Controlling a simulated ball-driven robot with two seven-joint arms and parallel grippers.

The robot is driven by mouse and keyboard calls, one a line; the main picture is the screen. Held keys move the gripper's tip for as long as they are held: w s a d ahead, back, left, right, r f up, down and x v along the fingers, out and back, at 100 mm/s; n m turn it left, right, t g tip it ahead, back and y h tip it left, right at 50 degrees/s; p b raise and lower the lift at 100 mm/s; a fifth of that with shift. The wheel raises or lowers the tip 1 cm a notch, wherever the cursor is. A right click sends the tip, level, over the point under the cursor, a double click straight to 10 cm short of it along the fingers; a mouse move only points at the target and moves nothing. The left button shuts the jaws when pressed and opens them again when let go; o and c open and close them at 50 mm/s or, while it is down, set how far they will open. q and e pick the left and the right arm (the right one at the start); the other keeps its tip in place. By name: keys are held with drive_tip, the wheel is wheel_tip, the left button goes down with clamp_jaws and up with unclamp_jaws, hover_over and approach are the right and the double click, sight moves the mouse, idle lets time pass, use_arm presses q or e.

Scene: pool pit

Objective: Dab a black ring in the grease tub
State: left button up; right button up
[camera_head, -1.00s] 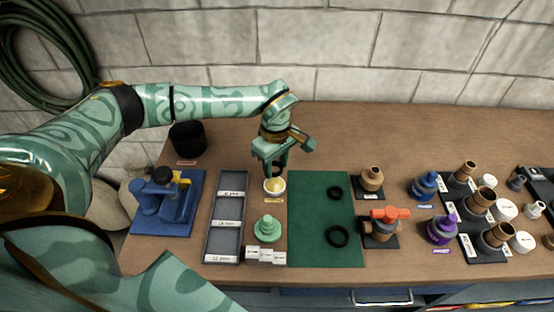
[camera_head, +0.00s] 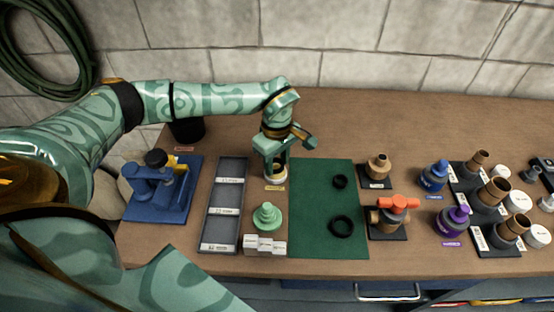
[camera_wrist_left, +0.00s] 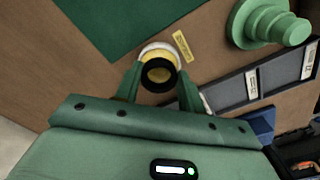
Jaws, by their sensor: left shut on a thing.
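My left gripper (camera_head: 272,172) points down over the grease tub. In the left wrist view its fingers (camera_wrist_left: 158,80) are shut on a black ring (camera_wrist_left: 158,75). The grease tub (camera_wrist_left: 155,46) is a white round tub with yellow grease, directly beyond the ring; the ring hides part of the grease. I cannot tell whether ring and grease touch. In the head view the tub (camera_head: 276,184) shows below the fingers. Two other black rings lie on the green mat (camera_head: 316,220): a smaller one (camera_head: 340,175) and a larger one (camera_head: 341,218). My right gripper is not in view.
A grey three-part tray (camera_head: 222,205) and a stepped green cone (camera_head: 266,217) stand close by. A blue press (camera_head: 160,190) is at the left, a black bin (camera_head: 188,131) behind it. Brass fittings, valves (camera_head: 392,214) and coloured bottles (camera_head: 455,219) fill the right side. The bench's back is clear.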

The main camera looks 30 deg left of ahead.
use_arm(q)
drive_tip(key=shift+f, duration=0.5)
idle(0.4)
idle(1.4)
wheel_tip(320, 180, up, 7)
drive_tip(key=p, duration=0.6)
drive_tip(key=shift+r, duration=0.1)
idle(0.7)
